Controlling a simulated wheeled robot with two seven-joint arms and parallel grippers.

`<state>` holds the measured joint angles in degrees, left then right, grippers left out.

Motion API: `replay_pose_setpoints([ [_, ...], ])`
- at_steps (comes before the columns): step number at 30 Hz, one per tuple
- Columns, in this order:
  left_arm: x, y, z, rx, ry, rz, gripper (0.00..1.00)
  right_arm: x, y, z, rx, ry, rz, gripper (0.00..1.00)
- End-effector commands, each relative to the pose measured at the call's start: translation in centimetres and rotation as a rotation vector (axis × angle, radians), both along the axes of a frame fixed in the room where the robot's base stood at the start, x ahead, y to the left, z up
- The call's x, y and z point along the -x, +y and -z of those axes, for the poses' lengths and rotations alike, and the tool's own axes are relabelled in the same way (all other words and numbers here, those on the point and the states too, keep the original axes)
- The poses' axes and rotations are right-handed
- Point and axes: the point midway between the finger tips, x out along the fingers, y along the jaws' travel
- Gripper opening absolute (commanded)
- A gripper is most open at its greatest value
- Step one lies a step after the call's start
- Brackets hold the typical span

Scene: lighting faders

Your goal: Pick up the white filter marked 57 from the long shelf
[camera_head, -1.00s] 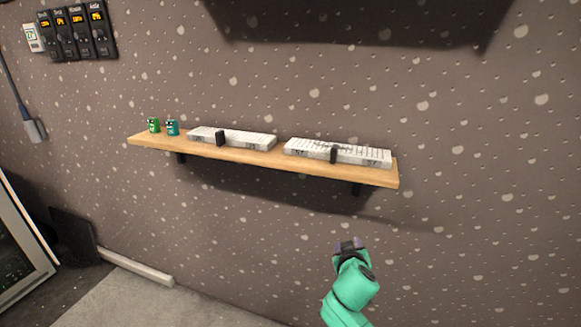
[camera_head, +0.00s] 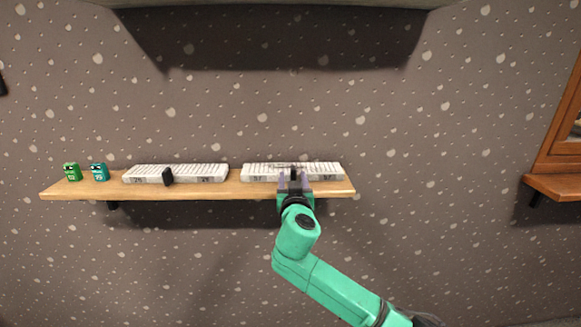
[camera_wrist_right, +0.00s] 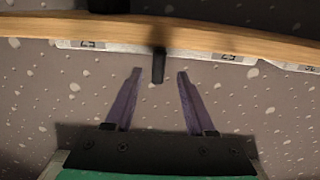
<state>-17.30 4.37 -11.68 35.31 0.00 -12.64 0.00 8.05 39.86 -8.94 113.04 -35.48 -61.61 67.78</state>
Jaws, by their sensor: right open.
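On the long wooden shelf (camera_head: 220,190) lie two long white ridged strips. The right white strip (camera_head: 270,171) has a small label near each end; the left label may read 57, but it is too small to be sure. My right gripper (camera_head: 294,176) is open in front of this strip, hiding its middle. In the right wrist view, the gripper (camera_wrist_right: 155,75) has its fingers apart, one on each side of a black slider knob (camera_wrist_right: 158,65) on the white strip (camera_wrist_right: 195,53). No contact is clear. I see no separate white filter. My left gripper is not in view.
The left white strip (camera_head: 200,170) has its black knob (camera_head: 167,176) near its left part. A green canister (camera_head: 72,172) and a teal canister (camera_head: 99,172) stand at the shelf's left end. A brown wooden frame (camera_head: 560,160) is on the right wall.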

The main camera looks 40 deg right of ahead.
Motion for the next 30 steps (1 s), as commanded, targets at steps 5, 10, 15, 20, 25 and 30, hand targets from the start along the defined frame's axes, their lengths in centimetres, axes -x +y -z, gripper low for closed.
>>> replay_pose_setpoints([
  [5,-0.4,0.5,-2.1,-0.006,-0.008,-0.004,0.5,-2.5,-1.9,-0.5,0.003,0.002,0.003,0.55],
  [10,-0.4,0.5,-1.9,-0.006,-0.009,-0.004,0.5,-2.8,-2.1,-0.1,0.001,0.001,0.001,0.55],
  [15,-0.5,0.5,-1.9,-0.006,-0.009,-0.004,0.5,-2.8,-2.0,-0.1,0.001,0.001,0.0,0.17],
  [20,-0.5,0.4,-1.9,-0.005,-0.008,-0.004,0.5,-2.8,-2.0,-0.1,0.002,0.001,0.0,0.0],
  [25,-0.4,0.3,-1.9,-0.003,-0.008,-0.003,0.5,-2.8,-2.0,-0.1,0.001,0.002,0.001,0.0],
  [30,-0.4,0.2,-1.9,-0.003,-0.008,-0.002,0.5,-2.8,-2.0,-0.1,0.001,0.002,0.001,0.0],
])
